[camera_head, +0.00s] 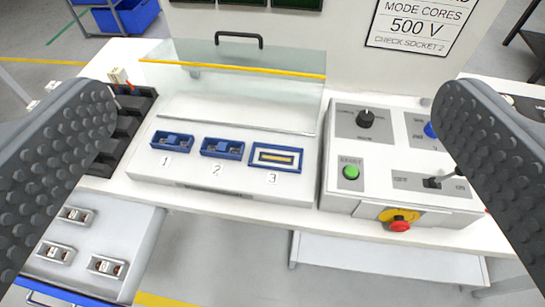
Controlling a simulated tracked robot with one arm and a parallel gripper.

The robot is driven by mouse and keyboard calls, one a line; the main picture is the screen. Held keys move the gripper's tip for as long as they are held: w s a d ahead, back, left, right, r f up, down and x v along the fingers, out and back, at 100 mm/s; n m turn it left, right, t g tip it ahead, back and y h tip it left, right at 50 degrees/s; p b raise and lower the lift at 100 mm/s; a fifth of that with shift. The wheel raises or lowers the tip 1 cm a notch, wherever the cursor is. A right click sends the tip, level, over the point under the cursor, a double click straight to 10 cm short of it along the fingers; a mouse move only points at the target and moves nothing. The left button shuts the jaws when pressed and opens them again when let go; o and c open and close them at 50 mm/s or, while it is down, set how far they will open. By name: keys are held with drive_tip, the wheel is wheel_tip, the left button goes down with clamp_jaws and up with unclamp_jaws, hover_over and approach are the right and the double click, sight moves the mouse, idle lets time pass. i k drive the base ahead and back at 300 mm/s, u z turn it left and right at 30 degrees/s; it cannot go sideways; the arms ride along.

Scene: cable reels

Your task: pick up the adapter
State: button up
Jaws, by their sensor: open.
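My gripper (275,108) is wide open, with one ribbed grey finger at each side of the view and nothing held between them. No part is labelled as the adapter, so I cannot tell for certain which one it is. Small pale blocks with metal contacts (105,266) sit on a light grey tray (130,228) at the lower left. Socket 3 (276,157) is a blue and white frame with a yellow slot. The left finger hides part of the tray's surroundings.
A clear cover with a black handle (239,37) stands raised behind the sockets. A control box (400,165) with a green button (351,172) and red knob (399,225) stands to the right. A black rack (128,130) is at left. Grey floor shows below the bench.

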sight(81, 217)
drive_tip(key=u, duration=1.55)
drive_tip(key=k, duration=0.3)
drive_tip(key=z, duration=0.3)
drive_tip(key=i, duration=1.4)
drive_tip(key=u, duration=0.75)
